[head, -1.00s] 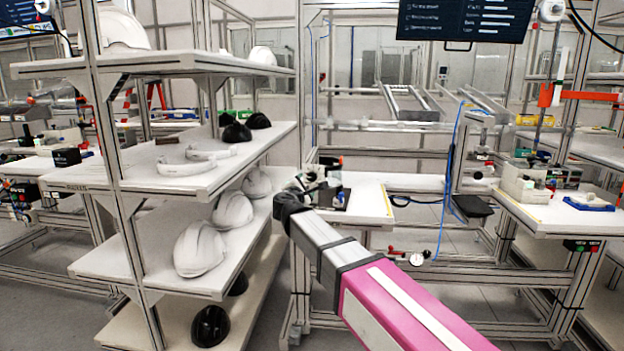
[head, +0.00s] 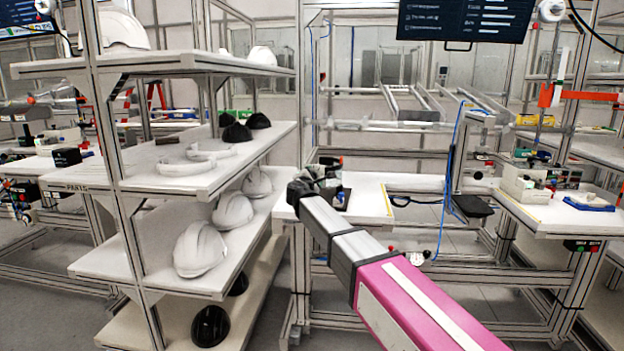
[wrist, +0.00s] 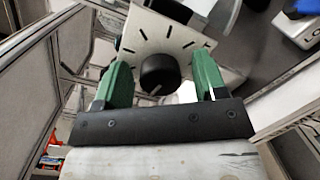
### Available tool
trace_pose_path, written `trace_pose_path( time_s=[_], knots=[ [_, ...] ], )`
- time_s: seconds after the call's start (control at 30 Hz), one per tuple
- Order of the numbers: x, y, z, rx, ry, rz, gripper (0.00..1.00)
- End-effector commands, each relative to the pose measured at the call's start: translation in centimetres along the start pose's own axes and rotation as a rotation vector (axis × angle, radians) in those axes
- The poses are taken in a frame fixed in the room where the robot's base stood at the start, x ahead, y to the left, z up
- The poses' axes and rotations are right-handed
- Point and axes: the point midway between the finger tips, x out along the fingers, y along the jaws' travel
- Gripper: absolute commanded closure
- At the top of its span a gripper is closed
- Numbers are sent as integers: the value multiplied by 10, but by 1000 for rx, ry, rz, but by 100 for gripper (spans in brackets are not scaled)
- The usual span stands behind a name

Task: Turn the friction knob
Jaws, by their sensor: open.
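The friction knob (wrist: 160,74) is black and round with a light pointer line, seen in the wrist view. It sits on a white dial plate (wrist: 150,30) with black tick marks around it. My gripper (wrist: 164,80) has two green fingers, open, one on each side of the knob. Gaps show between the fingers and the knob, with the knob nearer the left finger. In the head view my arm reaches to the white table, and its end hides most of the knob's device (head: 341,197); the knob cannot be made out there.
A shelf rack (head: 135,270) with white and black helmet shells stands close to the left of my arm. The white table (head: 372,208) is mostly bare right of the device. A red-handled gauge part (head: 418,258) shows below.

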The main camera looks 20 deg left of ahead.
Motion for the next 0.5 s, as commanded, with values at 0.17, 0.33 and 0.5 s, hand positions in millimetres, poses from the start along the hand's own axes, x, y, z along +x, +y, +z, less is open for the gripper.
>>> trace_pose_path(
  time_s=[0.17,0.33,0.5],
  knots=[
    [0,0,0,0,0,0,54],
    [0,0,0,0,0,0,84],
    [0,0,0,10,0,-1,84]
  ],
)
